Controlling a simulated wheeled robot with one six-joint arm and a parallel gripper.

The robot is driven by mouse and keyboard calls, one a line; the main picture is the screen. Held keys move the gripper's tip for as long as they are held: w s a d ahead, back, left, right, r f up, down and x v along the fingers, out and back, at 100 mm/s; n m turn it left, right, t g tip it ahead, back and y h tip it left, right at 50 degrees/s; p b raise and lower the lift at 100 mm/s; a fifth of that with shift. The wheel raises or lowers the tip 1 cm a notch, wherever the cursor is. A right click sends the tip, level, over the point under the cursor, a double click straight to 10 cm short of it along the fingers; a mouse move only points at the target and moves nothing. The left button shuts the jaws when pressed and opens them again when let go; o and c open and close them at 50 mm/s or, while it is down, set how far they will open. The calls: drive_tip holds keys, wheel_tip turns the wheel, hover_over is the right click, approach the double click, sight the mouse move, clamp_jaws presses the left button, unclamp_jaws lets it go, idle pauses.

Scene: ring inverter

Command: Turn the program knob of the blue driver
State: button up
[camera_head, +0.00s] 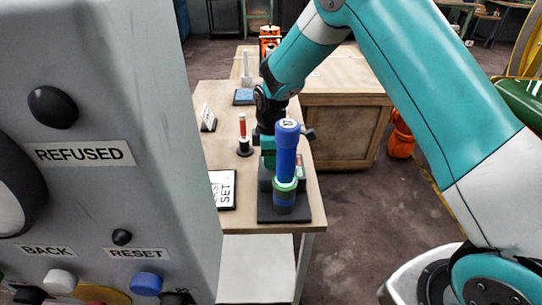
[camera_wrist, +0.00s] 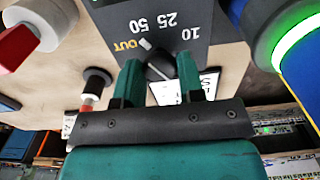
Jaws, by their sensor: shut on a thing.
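The blue driver (camera_head: 286,152) stands upright on a dark base at the table's front end, with a green ring low on it. In the wrist view its blue body (camera_wrist: 300,70) and lit green ring show at the right. The program knob (camera_wrist: 158,68) is black with a white pointer, on a dark panel marked OUT, 50, 25 and 10. The pointer aims between OUT and 50. My gripper (camera_wrist: 160,80) has its two green fingers on either side of the knob and is shut on it. In the head view my gripper (camera_head: 267,143) is partly hidden behind the blue driver.
A red-topped tool (camera_head: 242,132) stands left of my gripper on the wooden table (camera_head: 222,110). A white lettered card (camera_head: 223,189) lies near the driver's base. A large grey panel (camera_head: 100,190) with buttons fills the left foreground. A wooden cabinet (camera_head: 342,135) stands behind.

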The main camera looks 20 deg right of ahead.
drive_tip(key=shift+m, duration=0.9)
drive_tip(key=o, duration=0.9)
wheel_tip(320, 180, up, 18)
drive_tip(key=shift+f+b, duration=0.25)
drive_tip(key=shift+b, duration=0.55)
